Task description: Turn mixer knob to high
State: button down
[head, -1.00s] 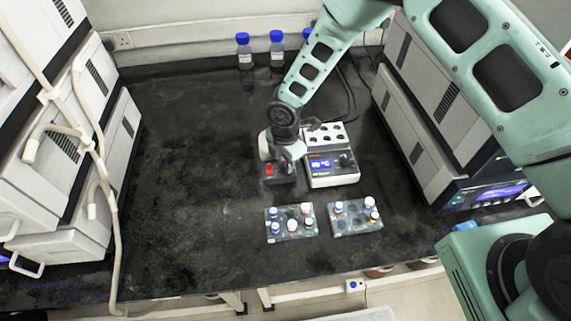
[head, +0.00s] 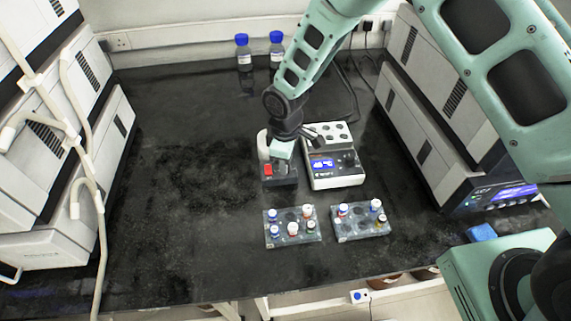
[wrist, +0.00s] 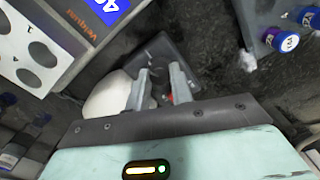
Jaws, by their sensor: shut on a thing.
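The mixer is a small dark unit with a red switch (head: 268,169) and a pale rounded part (head: 263,145), standing near the middle of the bench. My gripper (head: 282,158) is right over it, pointing down, and hides its top in the head view. In the wrist view the two grey fingers (wrist: 158,88) reach down to the mixer's dark body (wrist: 165,52), with the pale rounded part (wrist: 108,97) beside them. They are closed on a small dark part between the tips, which looks like the mixer knob. Its mark and setting are hidden.
A white dry block heater (head: 335,180) with a blue display stands close to the right of the mixer. Two tube racks (head: 292,240) (head: 361,235) with capped vials lie in front. Blue-capped bottles (head: 243,52) stand at the back. The bench to the left is clear.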

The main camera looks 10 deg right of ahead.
jog(key=shift+m+b, duration=0.6)
jog(key=shift+m, duration=1.5)
jog(key=shift+r, duration=0.1)
jog(key=shift+w, duration=0.1)
jog(key=c, duration=1.2)
grip_release()
jog(key=shift+c, duration=0.2)
notch_tip(320, 180, up, 17)
jog(key=b, duration=0.1)
jog(key=shift+r+b, duration=0.2)
jog(key=shift+b, duration=0.2)
